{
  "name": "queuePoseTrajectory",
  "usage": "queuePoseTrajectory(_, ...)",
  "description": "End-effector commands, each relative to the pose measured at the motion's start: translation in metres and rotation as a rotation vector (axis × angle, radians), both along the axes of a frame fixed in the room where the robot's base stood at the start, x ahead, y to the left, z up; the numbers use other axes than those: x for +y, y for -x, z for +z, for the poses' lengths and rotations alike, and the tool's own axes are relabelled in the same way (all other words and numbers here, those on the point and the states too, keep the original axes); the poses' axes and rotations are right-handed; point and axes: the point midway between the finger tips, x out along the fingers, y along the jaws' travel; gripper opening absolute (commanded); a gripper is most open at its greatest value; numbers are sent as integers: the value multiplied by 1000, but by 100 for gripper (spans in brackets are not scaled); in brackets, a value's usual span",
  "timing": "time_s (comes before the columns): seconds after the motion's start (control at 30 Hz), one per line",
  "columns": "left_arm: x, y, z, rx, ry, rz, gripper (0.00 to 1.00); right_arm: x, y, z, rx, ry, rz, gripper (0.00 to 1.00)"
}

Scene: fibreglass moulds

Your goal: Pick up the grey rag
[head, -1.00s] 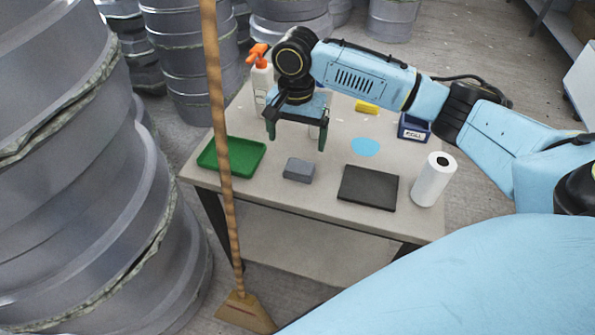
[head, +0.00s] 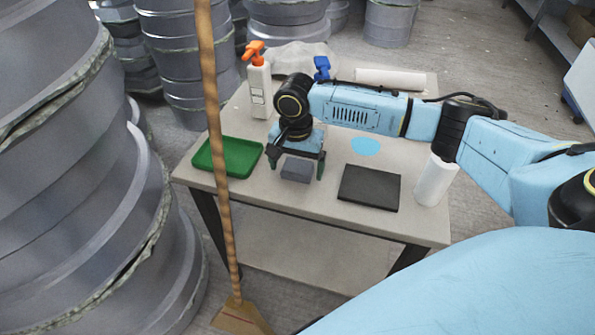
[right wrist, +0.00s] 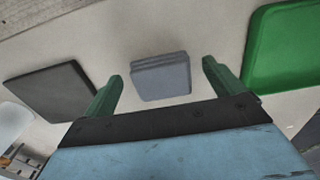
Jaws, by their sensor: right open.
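The grey rag (head: 297,170) is a small folded block lying on the table between the green tray and the black slab. It also shows in the right wrist view (right wrist: 161,77), with layered edges. My right gripper (head: 296,168) is open, with its green fingers on either side of the rag in the head view. In the right wrist view the open fingers (right wrist: 160,82) point toward the rag, which lies between and slightly beyond them; contact cannot be made out. My left gripper is not in view.
The table (head: 300,210) holds a green tray (head: 205,162) close on the left and a black slab (head: 369,187) on the right. A white roll (head: 433,182), an orange-topped bottle (head: 258,88) and a blue-topped bottle (head: 322,68) stand around. A broom handle (head: 216,120) rises in front.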

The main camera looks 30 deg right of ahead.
Motion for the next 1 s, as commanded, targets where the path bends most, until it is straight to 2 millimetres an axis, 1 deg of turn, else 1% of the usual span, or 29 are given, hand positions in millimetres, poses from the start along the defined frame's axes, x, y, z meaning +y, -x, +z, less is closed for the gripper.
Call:
queuePoseTrajectory(0.23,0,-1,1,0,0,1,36,0,0,-1,0,0,0,94)
queuePoseTrajectory(0.27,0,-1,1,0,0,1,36,0,0,-1,0,0,0,92)
queuePoseTrajectory(0.6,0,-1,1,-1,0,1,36,0,0,-1,-1,-1,0,48)
queuePoseTrajectory(0.63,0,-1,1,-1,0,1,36,0,0,-1,-1,-1,0,45)
queuePoseTrajectory(0.87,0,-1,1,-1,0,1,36,0,0,0,-1,-1,0,45)
queuePoseTrajectory(0.97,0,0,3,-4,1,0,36,0,-1,6,-2,-1,0,45)
queuePoseTrajectory(1.0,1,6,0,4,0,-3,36,0,-1,10,-3,-1,0,45)
